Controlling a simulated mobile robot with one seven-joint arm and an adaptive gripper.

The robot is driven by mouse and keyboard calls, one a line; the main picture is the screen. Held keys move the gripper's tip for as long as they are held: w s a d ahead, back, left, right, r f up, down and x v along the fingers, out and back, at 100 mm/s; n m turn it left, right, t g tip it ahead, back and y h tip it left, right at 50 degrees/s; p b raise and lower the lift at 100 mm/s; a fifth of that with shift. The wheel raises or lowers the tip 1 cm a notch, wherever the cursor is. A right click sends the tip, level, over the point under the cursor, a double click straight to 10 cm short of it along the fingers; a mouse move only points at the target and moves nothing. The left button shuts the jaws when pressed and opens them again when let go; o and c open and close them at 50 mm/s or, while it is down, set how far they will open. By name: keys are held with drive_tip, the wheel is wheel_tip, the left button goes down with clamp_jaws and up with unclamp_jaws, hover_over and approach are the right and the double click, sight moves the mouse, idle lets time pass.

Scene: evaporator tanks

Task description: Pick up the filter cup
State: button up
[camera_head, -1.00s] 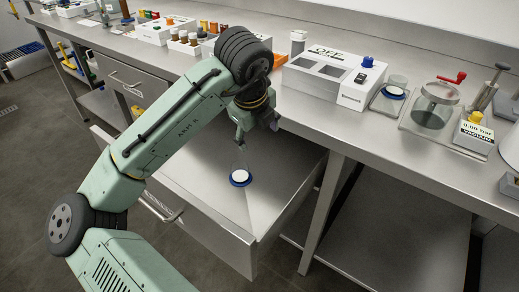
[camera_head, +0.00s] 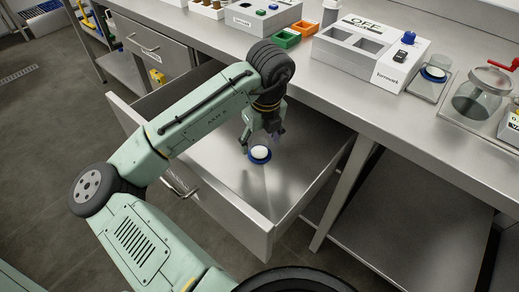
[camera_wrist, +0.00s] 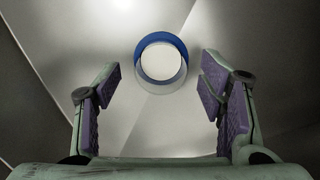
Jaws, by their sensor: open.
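The filter cup (camera_head: 260,155) stands in the open steel drawer (camera_head: 225,185). It has a blue ring, a white disc and what looks like a clear wall. In the wrist view the filter cup (camera_wrist: 161,62) is seen from above, upper centre. My gripper (camera_head: 262,137) points down into the drawer, just above the cup and close to it. In the wrist view my gripper (camera_wrist: 160,85) is open, its purple-padded fingers left and right. The cup lies just beyond the fingertips, roughly centred between them, with gaps on both sides. Nothing is held.
The bench edge runs above the drawer's right side. On the bench are a white unit marked OFF (camera_head: 365,50), another blue-ringed cup (camera_head: 434,74), a glass jar (camera_head: 478,95) and orange (camera_head: 286,38) and green bins. The drawer floor around the cup is clear.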

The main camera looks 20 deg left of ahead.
drive_tip(key=shift+w+a+f, duration=0.15)
drive_tip(key=shift+f, duration=1.1)
drive_tip(key=shift+c, duration=0.5)
drive_tip(key=c, duration=1.1)
drive_tip(key=shift+c, duration=0.2)
